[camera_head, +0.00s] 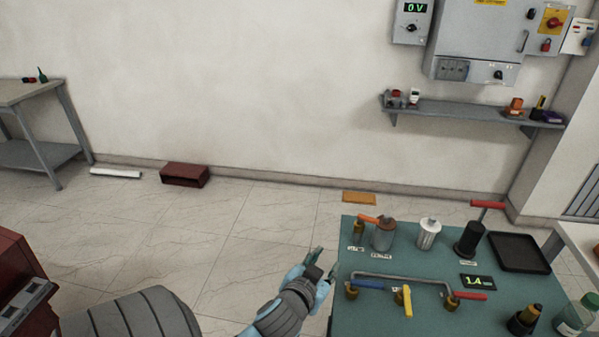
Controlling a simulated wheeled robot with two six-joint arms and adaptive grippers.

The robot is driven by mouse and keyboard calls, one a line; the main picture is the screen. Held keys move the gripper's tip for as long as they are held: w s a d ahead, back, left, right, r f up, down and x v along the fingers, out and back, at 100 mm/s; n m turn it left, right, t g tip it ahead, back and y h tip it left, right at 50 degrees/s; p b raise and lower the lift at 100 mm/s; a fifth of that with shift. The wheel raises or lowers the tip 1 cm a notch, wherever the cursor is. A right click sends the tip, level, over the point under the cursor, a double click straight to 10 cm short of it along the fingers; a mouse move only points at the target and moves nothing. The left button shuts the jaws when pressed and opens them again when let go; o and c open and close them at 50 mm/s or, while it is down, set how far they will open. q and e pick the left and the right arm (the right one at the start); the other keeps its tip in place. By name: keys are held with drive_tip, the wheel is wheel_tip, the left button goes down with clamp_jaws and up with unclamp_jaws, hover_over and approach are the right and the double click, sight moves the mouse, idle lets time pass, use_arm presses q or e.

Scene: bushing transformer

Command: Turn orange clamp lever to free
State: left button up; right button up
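An orange lever (367,219) sits at the back left of the teal-topped table (400,318). It lies across the top of a brass fitting (358,232), its right end close to a brown canister (384,238). My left gripper (325,262) is at the table's left edge, in front of and to the left of the lever and apart from it. Its two dark fingertips are spread, with nothing seen between them. My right gripper is out of the picture.
A grey pipe (405,276) with blue (369,284), yellow (407,300) and red (470,296) levers crosses the table's front. A white-grey canister (429,233), a black cylinder with a red handle (470,240) and a black tray (518,252) stand behind and right.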

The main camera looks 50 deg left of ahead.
use_arm(q)
drive_tip(key=s+d+f+m+g+h, duration=0.1)
drive_tip(key=s+d+f+g, duration=0.3)
drive_tip(key=s+f, duration=0.7)
drive_tip(key=shift+s+d+f+g+h, duration=0.35)
drive_tip(key=shift+f+g+h, duration=0.35)
drive_tip(key=shift+g, duration=0.5)
drive_tip(key=shift+r, duration=0.1)
drive_tip(key=shift+c, duration=0.2)
